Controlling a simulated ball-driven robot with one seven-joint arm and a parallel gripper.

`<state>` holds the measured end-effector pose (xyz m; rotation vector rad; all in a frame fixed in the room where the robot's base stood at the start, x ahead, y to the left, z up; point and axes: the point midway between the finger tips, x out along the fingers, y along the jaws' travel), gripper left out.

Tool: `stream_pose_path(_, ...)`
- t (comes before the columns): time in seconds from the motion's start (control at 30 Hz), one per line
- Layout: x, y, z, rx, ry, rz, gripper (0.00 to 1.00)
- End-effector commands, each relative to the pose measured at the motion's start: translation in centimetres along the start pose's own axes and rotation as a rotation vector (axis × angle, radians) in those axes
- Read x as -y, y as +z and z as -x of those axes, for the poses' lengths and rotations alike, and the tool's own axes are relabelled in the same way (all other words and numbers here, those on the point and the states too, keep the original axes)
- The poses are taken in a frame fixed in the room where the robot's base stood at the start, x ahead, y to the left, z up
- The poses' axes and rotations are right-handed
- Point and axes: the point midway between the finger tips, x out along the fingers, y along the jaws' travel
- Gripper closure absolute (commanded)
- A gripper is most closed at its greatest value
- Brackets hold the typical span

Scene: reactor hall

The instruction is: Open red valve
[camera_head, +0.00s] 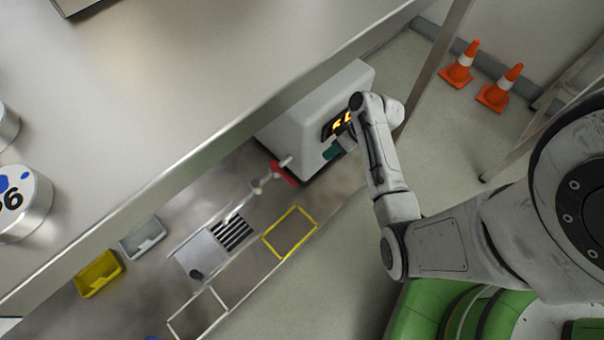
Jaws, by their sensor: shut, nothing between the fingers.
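The red valve (283,173) shows as a small red handle on a pale pipe, low on the near side of a white machine box (316,112). My arm reaches in from the right. My gripper (344,141) is at the box's front, up and to the right of the valve and apart from it. It is small and partly hidden by my own arm. It is shut and empty. Its fingertips are hard to make out.
A steel upper shelf (190,60) overhangs the lower worktop at left. Orange cones (460,65) stand at upper right.

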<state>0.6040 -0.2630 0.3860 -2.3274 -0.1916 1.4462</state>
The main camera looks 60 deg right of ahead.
Motion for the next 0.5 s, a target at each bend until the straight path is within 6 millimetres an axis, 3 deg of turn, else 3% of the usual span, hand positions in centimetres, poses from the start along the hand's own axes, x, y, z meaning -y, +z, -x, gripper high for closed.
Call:
stream_pose_path(0.23,-0.1,0.2,-1.9,0.003,-0.002,0.001,1.00)
stream_pose_path(0.5,-0.1,0.3,-7.1,0.004,-0.003,0.001,1.00)
